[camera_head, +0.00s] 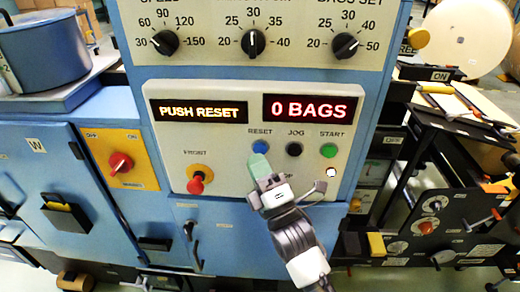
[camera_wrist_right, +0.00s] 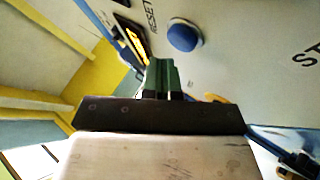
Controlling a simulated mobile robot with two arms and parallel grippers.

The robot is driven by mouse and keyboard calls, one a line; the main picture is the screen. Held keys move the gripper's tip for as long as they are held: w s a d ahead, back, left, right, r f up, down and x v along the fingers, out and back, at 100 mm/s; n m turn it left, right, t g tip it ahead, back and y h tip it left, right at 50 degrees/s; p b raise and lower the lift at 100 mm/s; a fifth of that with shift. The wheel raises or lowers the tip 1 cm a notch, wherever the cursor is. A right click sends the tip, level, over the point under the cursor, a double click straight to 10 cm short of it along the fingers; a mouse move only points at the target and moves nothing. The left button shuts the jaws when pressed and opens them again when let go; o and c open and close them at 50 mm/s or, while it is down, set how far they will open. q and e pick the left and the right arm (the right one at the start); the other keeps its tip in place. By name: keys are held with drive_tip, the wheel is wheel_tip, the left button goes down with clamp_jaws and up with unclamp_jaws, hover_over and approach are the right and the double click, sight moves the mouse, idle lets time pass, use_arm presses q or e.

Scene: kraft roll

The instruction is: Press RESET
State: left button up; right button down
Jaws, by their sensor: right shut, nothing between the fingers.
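The blue RESET button (camera_head: 260,147) is on the light control panel (camera_head: 230,185), under its RESET label. It also shows in the right wrist view (camera_wrist_right: 184,36), just beyond the fingertips. My right gripper (camera_head: 260,165) is shut and empty, with its green fingertips just below the button in the head view. In the right wrist view the fingertips (camera_wrist_right: 163,75) point toward the panel, with a visible gap to the button. The left display (camera_head: 198,111) reads PUSH RESET and the right display (camera_head: 310,108) reads 0 BAGS. My left gripper is not in view.
To the right of RESET are the black JOG button (camera_head: 294,149) and the green START button (camera_head: 328,151). A red knob (camera_head: 195,185) sits at the panel's lower left. Three dials are above. A red switch on a yellow plate (camera_head: 120,163) is further left.

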drive_tip(key=shift+w, duration=0.1)
idle(0.3)
drive_tip(key=shift+w, duration=0.35)
drive_tip(key=shift+w+d, duration=0.1)
drive_tip(key=shift+w, duration=0.25)
idle(0.6)
drive_tip(key=shift+r, duration=0.1)
drive_tip(key=shift+s, duration=0.8)
drive_tip(key=s, duration=0.1)
drive_tip(key=s+p, duration=0.1)
drive_tip(key=s, duration=0.3)
drive_tip(key=shift+a+p, duration=0.25)
drive_tip(key=shift+p, duration=0.05)
